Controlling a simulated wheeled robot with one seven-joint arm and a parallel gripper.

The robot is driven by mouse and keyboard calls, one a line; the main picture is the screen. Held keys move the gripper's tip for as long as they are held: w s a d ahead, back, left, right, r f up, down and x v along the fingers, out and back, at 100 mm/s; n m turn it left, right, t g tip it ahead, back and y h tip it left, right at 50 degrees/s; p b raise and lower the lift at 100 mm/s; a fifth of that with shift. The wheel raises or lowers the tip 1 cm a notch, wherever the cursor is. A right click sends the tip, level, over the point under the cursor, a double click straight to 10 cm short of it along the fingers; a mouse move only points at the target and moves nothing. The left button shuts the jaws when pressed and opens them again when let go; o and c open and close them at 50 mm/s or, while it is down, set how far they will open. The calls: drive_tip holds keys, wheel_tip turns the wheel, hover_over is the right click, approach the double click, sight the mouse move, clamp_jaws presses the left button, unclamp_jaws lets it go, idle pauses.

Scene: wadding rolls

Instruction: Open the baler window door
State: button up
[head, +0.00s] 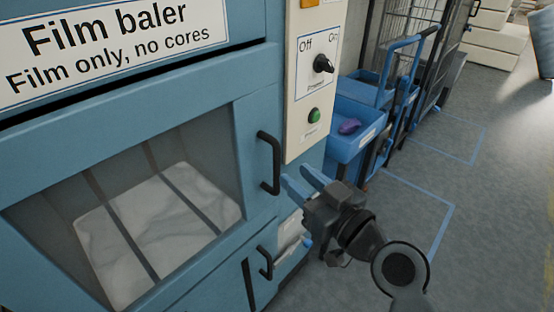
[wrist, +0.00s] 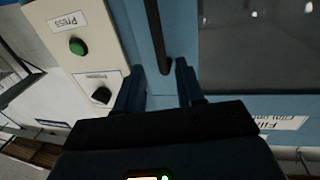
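The blue baler's window door (head: 245,130) is shut, with a dark-barred pane (head: 150,215) showing white film inside. Its black upright handle (head: 270,162) is on the door's right edge. My gripper (head: 296,176) is open just right of the handle, its two blue fingers pointing at it. In the wrist view the handle (wrist: 157,35) runs down towards the gap between the open fingertips (wrist: 159,67). I cannot tell whether the fingers touch it; nothing is gripped.
A cream control panel (head: 305,90) with a black knob (head: 323,64) and green button (head: 314,115) stands just right of the door. A second black handle (head: 265,262) is on a lower door. Blue bins (head: 345,140) stand right; the grey floor (head: 490,220) beyond is clear.

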sight(279, 161)
drive_tip(key=p+x, duration=0.1)
drive_tip(key=x, duration=0.6)
drive_tip(key=shift+w+a, duration=0.2)
drive_tip(key=shift+w, duration=0.05)
clamp_jaws()
idle(0.4)
